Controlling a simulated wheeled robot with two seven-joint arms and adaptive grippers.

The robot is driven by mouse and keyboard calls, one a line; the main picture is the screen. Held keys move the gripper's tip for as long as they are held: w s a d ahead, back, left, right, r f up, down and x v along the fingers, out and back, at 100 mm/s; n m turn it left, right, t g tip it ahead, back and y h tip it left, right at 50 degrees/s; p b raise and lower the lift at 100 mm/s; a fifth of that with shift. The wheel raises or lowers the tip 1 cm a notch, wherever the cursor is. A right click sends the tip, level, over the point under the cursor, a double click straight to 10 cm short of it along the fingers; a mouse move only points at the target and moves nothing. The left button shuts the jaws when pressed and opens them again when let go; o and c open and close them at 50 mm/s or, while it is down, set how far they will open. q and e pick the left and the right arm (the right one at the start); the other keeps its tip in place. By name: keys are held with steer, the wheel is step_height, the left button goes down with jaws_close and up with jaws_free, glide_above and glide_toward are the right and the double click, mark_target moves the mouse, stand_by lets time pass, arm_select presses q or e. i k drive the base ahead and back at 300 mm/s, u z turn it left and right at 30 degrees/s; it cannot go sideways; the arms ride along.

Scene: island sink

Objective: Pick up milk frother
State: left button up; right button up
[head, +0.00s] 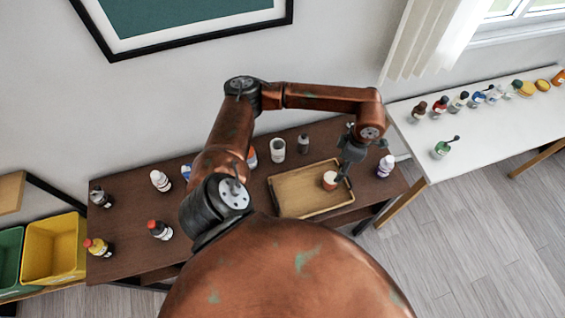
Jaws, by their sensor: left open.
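My left gripper (344,174) points down over the right part of a wooden tray (287,208) on the dark brown table. It is open. A small orange and white cup-like item (330,180) stands in the tray, just left of the fingers; at this size I cannot tell whether they touch it. I cannot surely pick out the milk frother; a small dark grey item (303,143) stands behind the tray, too small to identify. My right gripper is not in view.
A white bottle with a purple label (386,166) is close right of my gripper. Several bottles stand at the table's left. A white table (485,150) with small bottles is at right; a yellow bin (53,248) is at left.

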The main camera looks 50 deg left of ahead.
mark_target(164, 232)
steer(key=k, duration=0.85)
steer(key=u, duration=0.05)
